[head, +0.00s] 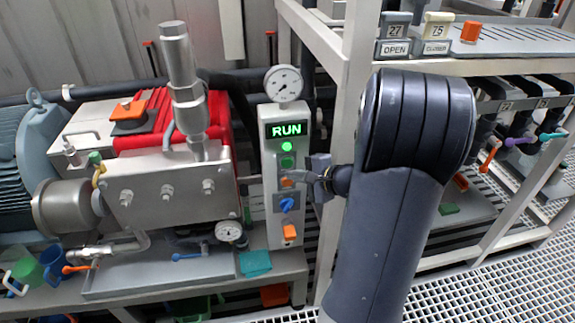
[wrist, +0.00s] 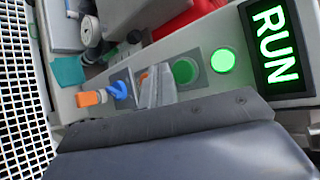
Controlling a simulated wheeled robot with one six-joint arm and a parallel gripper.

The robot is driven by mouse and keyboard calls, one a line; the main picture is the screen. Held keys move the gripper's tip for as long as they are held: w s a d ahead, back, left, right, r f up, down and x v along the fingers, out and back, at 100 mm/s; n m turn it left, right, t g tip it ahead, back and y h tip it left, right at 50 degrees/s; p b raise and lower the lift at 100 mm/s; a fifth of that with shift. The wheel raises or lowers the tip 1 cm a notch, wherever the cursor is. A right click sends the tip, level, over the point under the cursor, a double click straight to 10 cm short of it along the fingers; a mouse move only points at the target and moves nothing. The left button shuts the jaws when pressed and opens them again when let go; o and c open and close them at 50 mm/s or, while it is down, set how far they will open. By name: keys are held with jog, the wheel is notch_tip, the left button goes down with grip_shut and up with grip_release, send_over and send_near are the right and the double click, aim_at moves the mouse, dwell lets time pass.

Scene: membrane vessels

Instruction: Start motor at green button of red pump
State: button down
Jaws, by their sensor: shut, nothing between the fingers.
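The red pump (head: 218,122) stands left of a grey control box (head: 268,175). The box's display (head: 286,130) is lit and reads RUN; it also shows in the wrist view (wrist: 272,45). Below it are a glowing green lamp (head: 286,146) and a green button (head: 287,162). In the wrist view the lamp (wrist: 223,60) is bright and the button (wrist: 186,71) is darker, in a grey square plate. My gripper (head: 296,176) is shut and empty, its tips just below the green button, near a red-orange button (head: 287,183). The fingers (wrist: 158,84) partly hide that button; I cannot tell whether they touch the panel.
Lower on the box are a blue knob (head: 287,204) and an orange part (head: 290,232). A gauge (head: 283,83) tops the box. A white frame post (head: 352,70) stands close to the right. A shelf (head: 500,62) with labelled switches is at upper right.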

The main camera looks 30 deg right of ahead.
jog(key=s, duration=0.1)
jog(key=s+a, duration=0.1)
jog(key=s, duration=0.1)
jog(key=shift+s+b, duration=0.25)
jog(key=shift+b, duration=0.15)
jog(key=shift+w, duration=0.1)
jog(key=p, duration=0.1)
jog(key=w+p, duration=0.1)
jog(key=p, duration=0.1)
jog(key=shift+d+r, duration=0.15)
jog(key=shift+r, duration=0.1)
jog(key=shift+s+p, duration=0.1)
jog(key=shift+p, duration=0.5)
